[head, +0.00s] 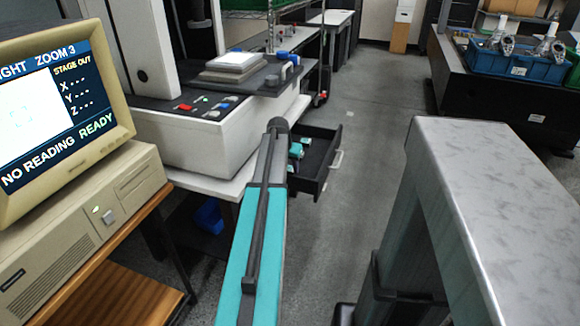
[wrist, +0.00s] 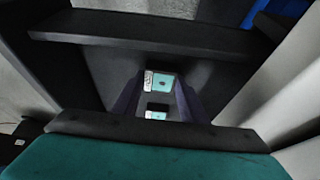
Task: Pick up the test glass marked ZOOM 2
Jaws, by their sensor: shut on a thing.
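In the wrist view my gripper (wrist: 158,104) points down into a dark drawer, with its two dark fingers close together. A small teal and white piece (wrist: 161,81) shows between the fingers, with a pale marked label at its left. A second teal and white patch (wrist: 155,115) shows just below, past a dark strip. My gripper is shut on a test glass, but I cannot read its marking or tell which patch belongs to it. In the head view my arm hides most of the gripper at the open drawer (head: 327,160).
The monitor (head: 52,105) at left reads ZOOM 3, STAGE OUT, NO READING and READY. The measuring machine (head: 215,140) stands above the drawer, its dark stage (head: 262,82) jutting out. A grey slab (head: 480,190) stands at right. Blue crates (head: 525,62) are at the back right. Floor is clear between.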

